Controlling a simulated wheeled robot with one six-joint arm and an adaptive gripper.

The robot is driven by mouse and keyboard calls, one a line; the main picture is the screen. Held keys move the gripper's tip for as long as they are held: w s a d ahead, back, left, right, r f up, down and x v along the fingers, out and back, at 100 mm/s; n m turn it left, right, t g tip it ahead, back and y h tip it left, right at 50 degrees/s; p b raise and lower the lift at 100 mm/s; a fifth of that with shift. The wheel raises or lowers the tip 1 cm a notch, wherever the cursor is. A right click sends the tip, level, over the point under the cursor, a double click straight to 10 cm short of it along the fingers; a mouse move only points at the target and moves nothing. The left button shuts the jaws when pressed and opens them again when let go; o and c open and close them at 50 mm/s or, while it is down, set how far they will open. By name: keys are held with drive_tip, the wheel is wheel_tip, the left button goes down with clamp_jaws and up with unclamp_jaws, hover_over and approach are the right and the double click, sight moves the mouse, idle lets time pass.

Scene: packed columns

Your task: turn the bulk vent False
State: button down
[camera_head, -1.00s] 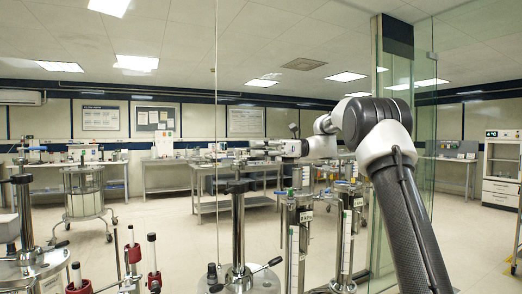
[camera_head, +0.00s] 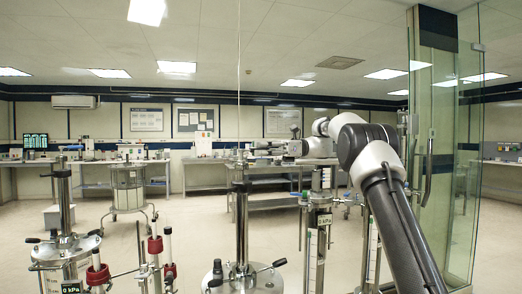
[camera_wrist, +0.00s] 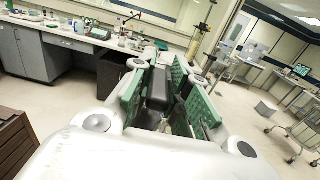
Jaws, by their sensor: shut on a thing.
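My gripper (camera_wrist: 160,85) has green-padded fingers and reaches away from the wrist camera. A dark grey block (camera_wrist: 158,90) sits between the pads, and the gripper is shut on it. I cannot tell what this block belongs to. In the head view my gripper (camera_head: 262,148) points left, at about the height of the top of a steel column (camera_head: 241,215). I cannot tell whether they touch. The column has a flanged base with black side handles (camera_head: 279,263). No part is clearly marked as the bulk vent.
Another steel column (camera_head: 65,205) stands at the left. Clear cylinders (camera_head: 318,235) stand right of centre, below my arm. A glass panel (camera_head: 450,150) rises at the right. Open floor lies behind, before the benches.

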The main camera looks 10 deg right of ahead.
drive_tip(key=c, duration=1.4)
unclamp_jaws()
drive_tip(key=shift+o, duration=0.2)
drive_tip(key=d, duration=0.7)
drive_tip(key=shift+w+d, duration=0.25)
drive_tip(key=shift+w, duration=0.05)
